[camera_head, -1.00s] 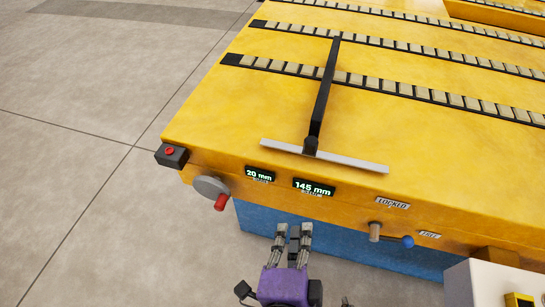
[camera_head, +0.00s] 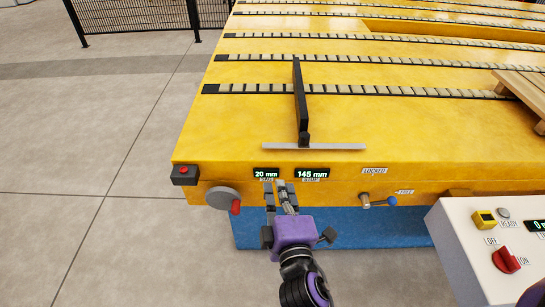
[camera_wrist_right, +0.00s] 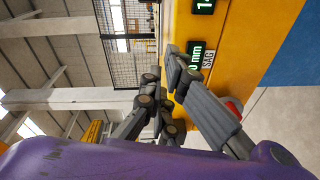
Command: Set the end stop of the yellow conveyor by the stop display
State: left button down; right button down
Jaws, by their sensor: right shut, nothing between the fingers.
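The yellow conveyor (camera_head: 420,120) fills the upper right of the head view. Its end stop, a black arm with a grey crossbar (camera_head: 340,147), lies over the top near the front edge. On the front face, the stop display (camera_head: 311,174) reads 145 mm and a display left of it (camera_head: 266,174) reads 20 mm. A grey handwheel (camera_head: 220,198) has a red knob (camera_head: 236,208). A lever with a blue knob (camera_head: 392,201) points right, towards the FREE label (camera_head: 405,192). My right gripper (camera_head: 278,188) is shut and empty, below the displays and right of the handwheel. My left gripper is out of view.
A red button box (camera_head: 184,174) sits at the conveyor's front left corner. A white control panel (camera_head: 465,240) with a red switch (camera_head: 506,260) stands at lower right. A wooden pallet (camera_head: 525,85) lies at right. The floor at left is clear.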

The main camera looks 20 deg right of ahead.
aim_at(286, 157)
jog(key=w, duration=0.4)
jog(key=w+r+n+p, duration=0.1)
jog(key=w, duration=0.2)
jog(key=w+d+r+n, duration=0.1)
jog(key=w, duration=0.3)
jog(key=shift+w+d+r+t+h, duration=0.1)
jog(key=shift+w+r+t+h, duration=0.2)
jog(key=shift+t, duration=0.1)
jog(key=d+p, duration=0.1)
jog(key=d, duration=0.1)
jog(key=shift+d, duration=0.35)
jog(key=shift+d+f, duration=0.1)
jog(key=shift+d, duration=0.45)
